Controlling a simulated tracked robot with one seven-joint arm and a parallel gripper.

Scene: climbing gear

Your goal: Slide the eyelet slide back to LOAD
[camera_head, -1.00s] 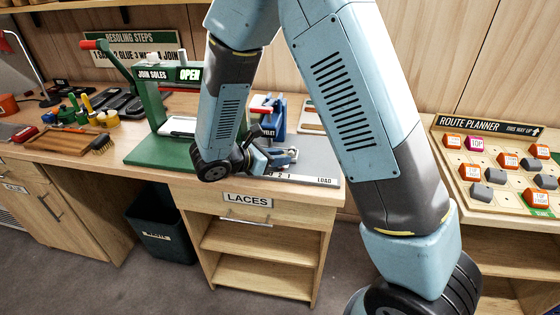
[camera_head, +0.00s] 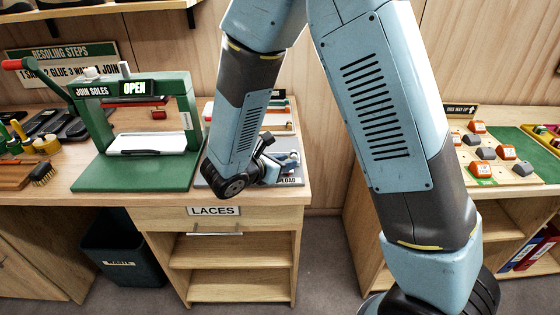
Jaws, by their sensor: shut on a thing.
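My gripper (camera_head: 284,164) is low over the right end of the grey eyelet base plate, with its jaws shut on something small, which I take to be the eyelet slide. The jaws and wrist hide most of the slide, so its shape is unclear. The LOAD mark (camera_head: 289,181) shows at the right end of the base plate's front strip, just below the gripper. My arm hides the number marks to its left and most of the eyelet tool behind it.
The green sole press (camera_head: 135,184), its sign reading OPEN, stands left of my arm. A LACES drawer (camera_head: 216,211) and open shelves lie below the counter. A dark bin (camera_head: 124,246) stands on the floor. The route planner board (camera_head: 484,181) is on the right counter.

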